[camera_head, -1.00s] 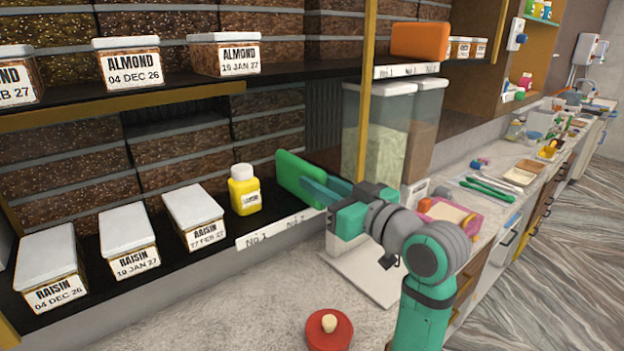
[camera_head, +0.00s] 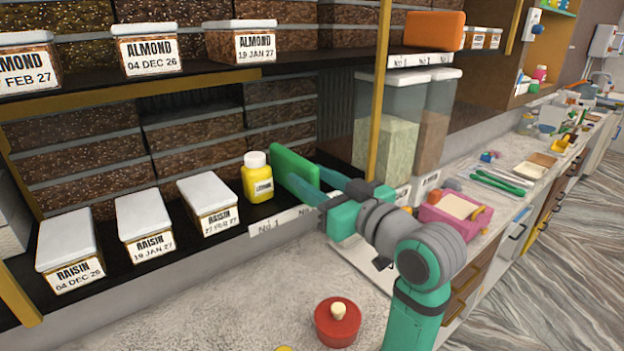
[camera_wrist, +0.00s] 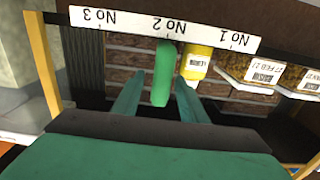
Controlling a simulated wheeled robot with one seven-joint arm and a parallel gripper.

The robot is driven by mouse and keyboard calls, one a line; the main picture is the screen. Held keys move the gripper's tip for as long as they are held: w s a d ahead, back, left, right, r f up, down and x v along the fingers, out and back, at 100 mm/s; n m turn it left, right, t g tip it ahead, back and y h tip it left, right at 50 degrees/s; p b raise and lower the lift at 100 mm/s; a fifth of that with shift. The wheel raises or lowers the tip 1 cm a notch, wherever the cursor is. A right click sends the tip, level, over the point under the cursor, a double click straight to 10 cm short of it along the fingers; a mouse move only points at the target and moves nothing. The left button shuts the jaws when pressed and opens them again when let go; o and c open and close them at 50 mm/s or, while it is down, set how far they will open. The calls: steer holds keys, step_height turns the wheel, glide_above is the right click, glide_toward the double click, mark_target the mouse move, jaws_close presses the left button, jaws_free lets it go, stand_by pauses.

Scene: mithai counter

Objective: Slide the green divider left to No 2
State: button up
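The green divider (camera_head: 296,172) stands upright on the lower shelf, just right of the yellow bottle (camera_head: 257,178). In the wrist view, which is upside down, the divider (camera_wrist: 163,75) stands at the No 2 mark of the white label strip (camera_wrist: 165,25). My gripper (camera_head: 325,185) reaches in from the right. Its fingers (camera_wrist: 157,92) straddle the divider, with a visible gap on the picture-left side; the other finger is close to it, contact unclear. The No 3 mark is hidden behind my arm in the head view.
Raisin boxes (camera_head: 208,193) stand left of the bottle. Almond boxes (camera_head: 240,45) and an orange block (camera_head: 434,30) are on the upper shelf. A yellow post (camera_head: 378,100) rises beside my gripper. A red pot (camera_head: 338,324) sits on the counter below.

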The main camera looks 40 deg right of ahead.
steer(key=shift+s, duration=0.15)
steer(key=s, duration=1)
steer(key=shift+s+a, duration=0.25)
steer(key=shift+a, duration=0.2)
